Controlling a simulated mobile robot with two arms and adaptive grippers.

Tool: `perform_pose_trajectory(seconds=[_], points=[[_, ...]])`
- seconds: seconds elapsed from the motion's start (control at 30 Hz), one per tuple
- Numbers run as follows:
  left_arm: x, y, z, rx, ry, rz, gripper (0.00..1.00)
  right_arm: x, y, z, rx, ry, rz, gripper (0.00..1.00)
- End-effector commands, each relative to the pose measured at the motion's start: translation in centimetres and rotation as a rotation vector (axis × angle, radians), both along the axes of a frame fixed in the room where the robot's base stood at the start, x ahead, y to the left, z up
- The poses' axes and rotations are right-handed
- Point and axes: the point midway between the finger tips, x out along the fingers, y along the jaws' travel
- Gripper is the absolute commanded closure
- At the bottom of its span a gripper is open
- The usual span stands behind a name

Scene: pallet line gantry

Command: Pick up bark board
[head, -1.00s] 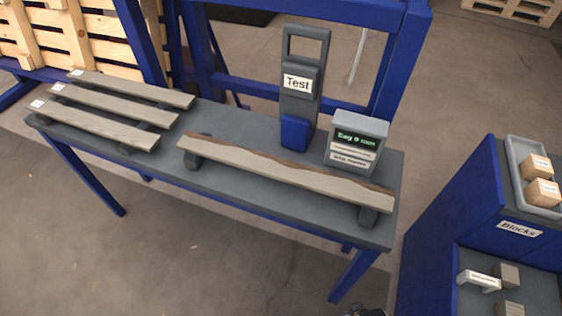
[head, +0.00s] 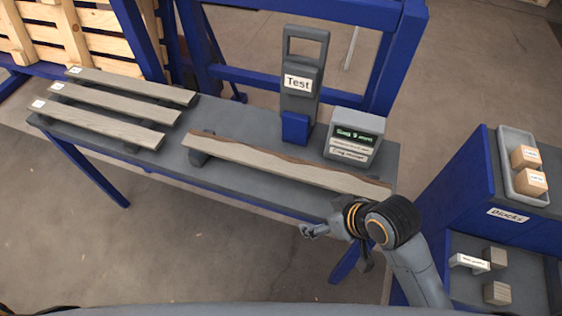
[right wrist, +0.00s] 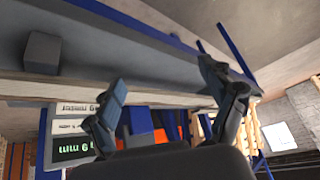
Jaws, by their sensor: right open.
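The bark board (head: 280,163) is a long pale plank with a dark, wavy bark edge along its far side. It rests on dark supports on the grey bench (head: 235,115). My right arm hides the right end's support. My right gripper (head: 314,230) is in front of the bench, near the board's right half, apart from it and empty. In the right wrist view the fingers of this gripper (right wrist: 165,82) are spread open, and the board (right wrist: 35,90) runs across beyond them. My left gripper is not in view.
Several labelled boards (head: 110,104) lie on supports at the bench's left. A Test device (head: 300,90) and a display box (head: 356,138) stand behind the bark board. A blue cabinet (head: 460,200) with a tray (head: 509,170) of small boxes stands at right.

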Motion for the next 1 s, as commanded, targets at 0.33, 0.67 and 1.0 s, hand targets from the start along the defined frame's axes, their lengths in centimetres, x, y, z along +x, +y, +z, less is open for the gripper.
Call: perform_pose_trajectory(seconds=[0.33, 0.67, 1.0], points=[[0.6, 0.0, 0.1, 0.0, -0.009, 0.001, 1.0, 5.4, 6.2, 3.3, 0.026, -0.096, 0.396, 0.17], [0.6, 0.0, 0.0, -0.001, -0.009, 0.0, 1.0, 12.1, 4.0, 6.8, -0.057, -0.069, 0.63, 0.17], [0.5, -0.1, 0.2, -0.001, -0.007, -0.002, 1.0, 15.1, 1.9, 8.1, -0.072, -0.043, 0.626, 0.17]])
